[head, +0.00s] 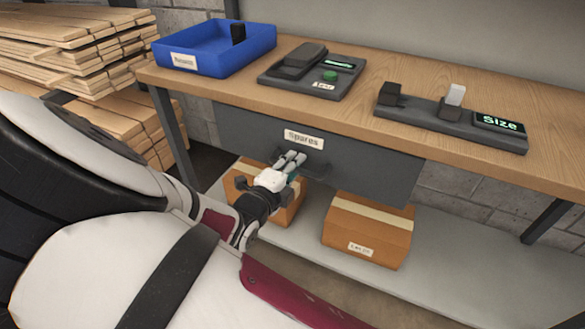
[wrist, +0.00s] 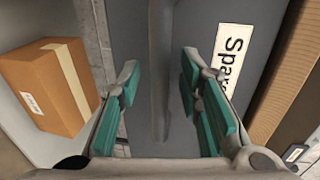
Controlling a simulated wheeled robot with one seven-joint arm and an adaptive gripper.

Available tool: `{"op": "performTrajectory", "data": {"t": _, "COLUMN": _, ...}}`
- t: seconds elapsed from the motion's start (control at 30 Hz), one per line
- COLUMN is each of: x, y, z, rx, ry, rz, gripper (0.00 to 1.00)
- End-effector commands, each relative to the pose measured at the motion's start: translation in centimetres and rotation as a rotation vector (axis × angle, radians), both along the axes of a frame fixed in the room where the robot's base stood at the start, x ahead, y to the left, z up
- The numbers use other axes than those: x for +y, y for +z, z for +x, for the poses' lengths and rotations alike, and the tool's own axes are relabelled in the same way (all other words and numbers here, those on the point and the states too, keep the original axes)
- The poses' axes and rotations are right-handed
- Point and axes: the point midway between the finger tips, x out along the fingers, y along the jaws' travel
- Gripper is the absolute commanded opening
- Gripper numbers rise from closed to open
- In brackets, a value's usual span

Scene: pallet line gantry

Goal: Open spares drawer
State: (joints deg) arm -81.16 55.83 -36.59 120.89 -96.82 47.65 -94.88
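The grey spares drawer (head: 375,175) sits under the wooden bench top, and its front looks closed. A white "Spares" label (head: 303,139) is on its front and also shows in the wrist view (wrist: 231,58). The drawer's dark bar handle (wrist: 160,45) sticks out below the label. My gripper (head: 291,160) is at the drawer front, just below the label. In the wrist view my gripper (wrist: 162,85) is open, with one teal-padded finger on each side of the handle. Gaps show between pads and bar. In the head view my gripper hides part of the handle.
The bench top (head: 400,85) holds a blue bin (head: 205,60), a device with a green button (head: 329,76) and a "Size" panel (head: 450,120). Below, two cardboard boxes, one on the right (head: 368,232), stand on a grey shelf (head: 440,262). Stacked planks (head: 60,40) are at left.

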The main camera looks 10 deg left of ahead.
Motion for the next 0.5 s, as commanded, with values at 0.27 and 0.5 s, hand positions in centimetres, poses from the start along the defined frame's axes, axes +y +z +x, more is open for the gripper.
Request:
{"op": "performTrajectory", "data": {"t": 0.27, "x": 0.00, "y": -0.01, "z": -0.03, "rx": 0.000, "ry": 0.000, "rz": 0.000, "gripper": 0.00}}
{"op": "performTrajectory", "data": {"t": 0.5, "x": 0.16, "y": 0.04, "z": -0.44, "rx": 0.002, "ry": 0.000, "rz": 0.000, "gripper": 0.00}}
